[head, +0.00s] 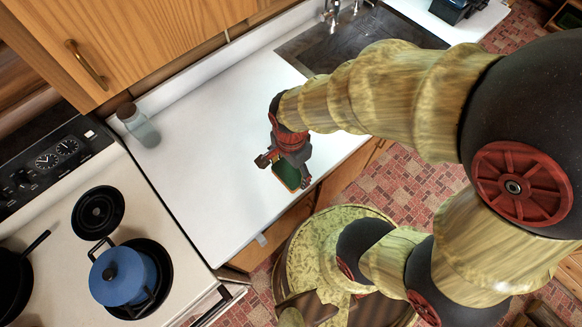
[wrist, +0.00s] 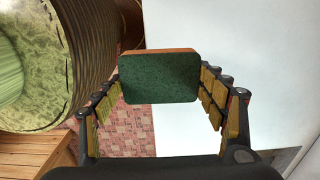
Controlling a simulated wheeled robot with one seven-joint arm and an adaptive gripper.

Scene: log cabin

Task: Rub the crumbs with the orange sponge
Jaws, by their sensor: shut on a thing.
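The orange sponge (head: 285,176) is in my gripper (head: 288,168), over the white counter near its front edge. In the wrist view the sponge (wrist: 160,80) shows a dark green scouring face and a thin orange edge. The fingers of my gripper (wrist: 161,84) are shut on its left and right sides. I cannot tell whether the sponge touches the counter or hangs above it. No crumbs can be made out on the white counter (head: 215,140) in either view.
A glass jar with a brown lid (head: 140,126) stands at the counter's back left. The stove at left carries a blue pot (head: 122,277) and a dark pan (head: 14,283). A sink (head: 335,45) lies at the back right. The middle of the counter is clear.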

